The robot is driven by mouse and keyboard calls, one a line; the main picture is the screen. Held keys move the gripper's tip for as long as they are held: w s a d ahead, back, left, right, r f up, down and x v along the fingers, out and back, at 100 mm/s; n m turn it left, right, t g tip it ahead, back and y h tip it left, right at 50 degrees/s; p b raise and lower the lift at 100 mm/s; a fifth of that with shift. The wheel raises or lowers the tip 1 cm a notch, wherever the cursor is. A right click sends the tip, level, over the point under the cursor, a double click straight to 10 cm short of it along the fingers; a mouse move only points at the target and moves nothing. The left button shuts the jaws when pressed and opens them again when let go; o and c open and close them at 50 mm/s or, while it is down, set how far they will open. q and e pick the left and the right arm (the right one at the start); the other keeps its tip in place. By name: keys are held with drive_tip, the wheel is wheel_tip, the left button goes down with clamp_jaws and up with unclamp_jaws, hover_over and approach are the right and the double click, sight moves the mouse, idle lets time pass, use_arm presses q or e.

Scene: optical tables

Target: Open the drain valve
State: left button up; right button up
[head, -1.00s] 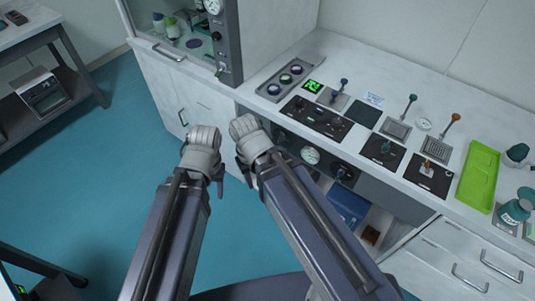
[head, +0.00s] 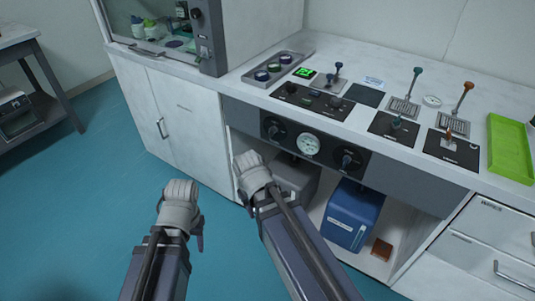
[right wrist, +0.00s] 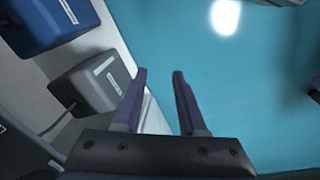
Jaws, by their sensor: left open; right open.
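No label that I can read marks the drain valve, so I cannot tell which control it is. The front panel under the counter holds a left black knob (head: 274,129), a round gauge (head: 308,146) and a right black knob (head: 347,160). On the counter stand a teal-topped lever (head: 412,88) and an orange-topped lever (head: 462,98), both upright. My left gripper (head: 199,236) is open and empty over the floor, apart from the cabinet. My right gripper (head: 246,204) is in front of the open bay, below the panel. Its two purple fingers are apart and empty in the right wrist view (right wrist: 158,90).
The open bay holds a blue box (head: 350,215) and a grey box (head: 293,178), both close to my right arm. A green tray (head: 510,148) lies on the counter's right. A glass-fronted hood (head: 209,40) stands at back left. The blue floor is clear.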

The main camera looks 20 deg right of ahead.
drive_tip(key=w+d+f+n+t+h+b, duration=0.2)
drive_tip(key=w+d+f+n+h+b, duration=0.45)
drive_tip(key=d+b, duration=0.2)
use_arm(q)
wheel_tip(320, 180, down, 11)
drive_tip(key=shift+f, duration=0.15)
use_arm(e)
drive_tip(key=w+a+r+n+t+h, duration=0.2)
drive_tip(key=w+r+n+t+h, duration=0.1)
drive_tip(key=r+n, duration=0.5)
drive_tip(key=w+a+r+n+t+h, duration=0.1)
drive_tip(key=w+r+n+t+h, duration=0.2)
drive_tip(key=r+n, duration=0.6)
drive_tip(key=w+t, duration=0.2)
drive_tip(key=w, duration=0.1)
drive_tip(key=shift+w+a, duration=0.35)
drive_tip(key=shift+h, duration=0.25)
